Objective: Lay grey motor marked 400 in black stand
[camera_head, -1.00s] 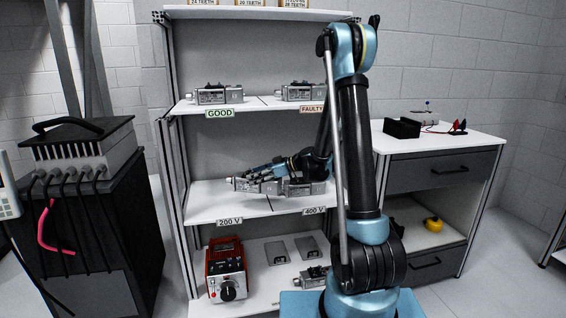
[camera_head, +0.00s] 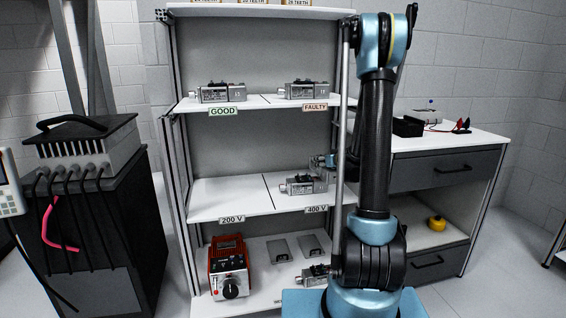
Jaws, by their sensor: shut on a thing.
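The grey motor (camera_head: 301,186) is at the right part of the middle shelf, above the 400 V label (camera_head: 317,209). My gripper (camera_head: 322,166) is behind the motor's right end, mostly hidden by my own arm, and is shut on it. I cannot tell whether the motor touches the shelf. The black stand (camera_head: 408,127), a small dark block, is on the white counter at right, partly behind my arm. It looks empty.
More grey motors stand on the upper shelf above the GOOD (camera_head: 223,112) and FAULTY (camera_head: 315,107) labels. A red device (camera_head: 228,262) and another motor (camera_head: 315,273) are on the bottom shelf. Red and black clips (camera_head: 461,126) lie right of the stand. The 200 V section (camera_head: 222,198) is bare.

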